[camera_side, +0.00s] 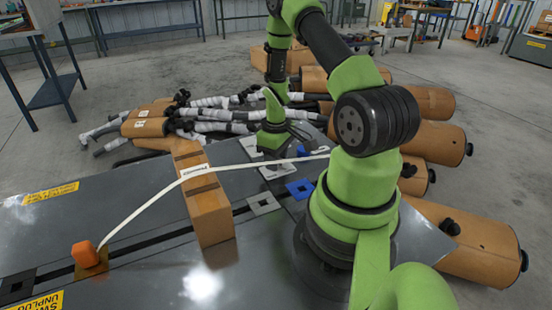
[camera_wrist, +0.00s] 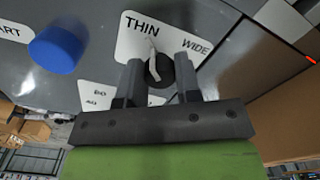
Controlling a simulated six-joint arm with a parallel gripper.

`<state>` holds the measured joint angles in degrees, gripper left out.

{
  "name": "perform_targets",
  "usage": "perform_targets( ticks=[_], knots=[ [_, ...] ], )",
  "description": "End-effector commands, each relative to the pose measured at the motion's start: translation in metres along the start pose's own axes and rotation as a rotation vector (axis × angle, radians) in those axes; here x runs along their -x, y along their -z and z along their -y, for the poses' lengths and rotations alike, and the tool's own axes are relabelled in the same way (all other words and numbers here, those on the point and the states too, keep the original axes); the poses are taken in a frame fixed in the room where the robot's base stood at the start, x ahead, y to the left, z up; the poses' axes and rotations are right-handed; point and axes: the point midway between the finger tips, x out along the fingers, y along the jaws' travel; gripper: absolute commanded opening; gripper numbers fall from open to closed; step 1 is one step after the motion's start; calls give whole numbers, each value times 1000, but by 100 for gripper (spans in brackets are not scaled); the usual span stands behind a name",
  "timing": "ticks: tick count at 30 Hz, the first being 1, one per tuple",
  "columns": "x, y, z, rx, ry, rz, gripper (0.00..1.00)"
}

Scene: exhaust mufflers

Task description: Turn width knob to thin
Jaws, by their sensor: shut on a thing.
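The width knob (camera_wrist: 159,69) is a round black knob with a pale pointer, on a white label plate (camera_wrist: 130,48) marked THIN at the left and WIDE at the right. Its pointer aims up in the picture, near the end of the word THIN. My gripper (camera_wrist: 159,75) has one finger on each side of the knob and is shut on it. The fingers and the gripper body cover the area below the knob. In the side view my arm hides the knob, and I cannot make out the fingertips there.
A large blue button (camera_wrist: 55,48) sits left of the knob, and another white label (camera_wrist: 100,94) lies below. Brown mufflers (camera_side: 470,235) lie at the right.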

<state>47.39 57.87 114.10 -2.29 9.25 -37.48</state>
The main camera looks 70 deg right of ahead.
Motion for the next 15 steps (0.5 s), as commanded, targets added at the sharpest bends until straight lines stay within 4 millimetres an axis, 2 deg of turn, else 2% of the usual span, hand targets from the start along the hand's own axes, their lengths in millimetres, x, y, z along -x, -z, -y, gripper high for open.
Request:
perform_targets(
  ticks=[11, 12, 15],
  knots=[
    [0, -2, 1, 4, 4, 5, 7],
    [0, -2, 1, 4, 4, 5, 38],
    [0, -1, 1, 4, 3, 4, 57]
  ],
)
